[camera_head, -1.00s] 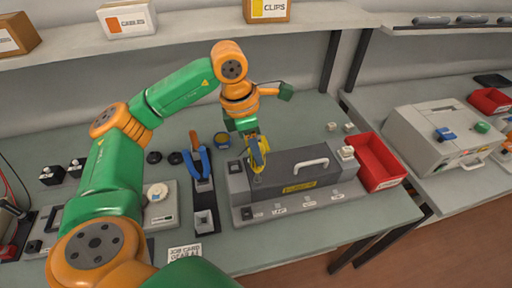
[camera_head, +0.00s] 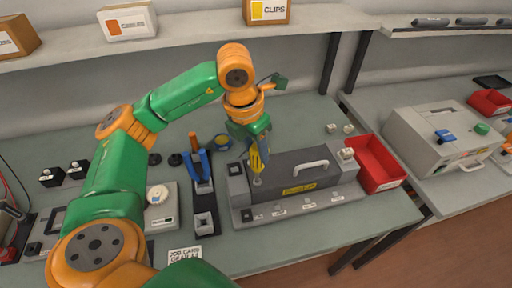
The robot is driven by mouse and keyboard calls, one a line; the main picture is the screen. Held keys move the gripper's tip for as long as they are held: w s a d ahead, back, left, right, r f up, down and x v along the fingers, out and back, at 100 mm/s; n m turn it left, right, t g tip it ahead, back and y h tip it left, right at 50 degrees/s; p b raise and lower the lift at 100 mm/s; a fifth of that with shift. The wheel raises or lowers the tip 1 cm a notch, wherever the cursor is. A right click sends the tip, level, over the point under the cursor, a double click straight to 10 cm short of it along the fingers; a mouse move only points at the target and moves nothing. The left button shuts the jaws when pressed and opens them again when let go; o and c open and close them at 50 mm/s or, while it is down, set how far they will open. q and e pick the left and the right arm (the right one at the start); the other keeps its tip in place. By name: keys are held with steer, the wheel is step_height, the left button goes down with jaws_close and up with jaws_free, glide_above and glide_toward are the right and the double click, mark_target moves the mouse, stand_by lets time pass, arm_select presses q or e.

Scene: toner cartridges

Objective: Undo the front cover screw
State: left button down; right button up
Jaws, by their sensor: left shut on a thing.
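The grey toner cartridge (camera_head: 300,172) lies in a light grey cradle (camera_head: 290,211) on the bench, with a white handle on top and a yellow label on its front. My left gripper (camera_head: 258,160) points down over the cartridge's left end, shut on a slim yellow tool (camera_head: 256,163). The fingers hide much of the tool. Its lower end is close to a small pale round spot on the cartridge's left end, which may be the front cover screw (camera_head: 257,182). I cannot tell whether they touch. My right gripper is not in view.
A red bin (camera_head: 376,164) stands right of the cradle. A tool holder (camera_head: 203,190) with blue-handled pliers (camera_head: 198,160) is to the left. A job card (camera_head: 185,253) lies in front. A grey machine (camera_head: 440,136) stands on the right bench.

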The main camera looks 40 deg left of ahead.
arm_select(q)
steer(key=shift+m, duration=1.1)
steer(key=shift+m+h, duration=0.5)
steer(key=shift+m, duration=0.7)
steer(key=m, duration=0.3)
steer(key=shift+w+m+g+h, duration=0.1)
steer(key=shift+m+g+h, duration=0.2)
steer(key=shift+m+g, duration=0.1)
steer(key=m+p, duration=0.1)
steer(key=m, duration=0.2)
steer(key=shift+r+m+g, duration=0.15)
steer(key=shift+m+g, duration=0.45)
steer(key=shift+m, duration=0.9)
steer(key=shift+m+p, duration=0.3)
steer(key=shift+m, duration=0.6)
steer(key=m+g+p, duration=0.1)
steer(key=m, duration=0.2)
steer(key=shift+w+m, duration=0.1)
steer(key=shift+m, duration=0.2)
steer(key=m, duration=0.4)
steer(key=shift+w+g, duration=0.1)
steer(key=shift+g, duration=0.3)
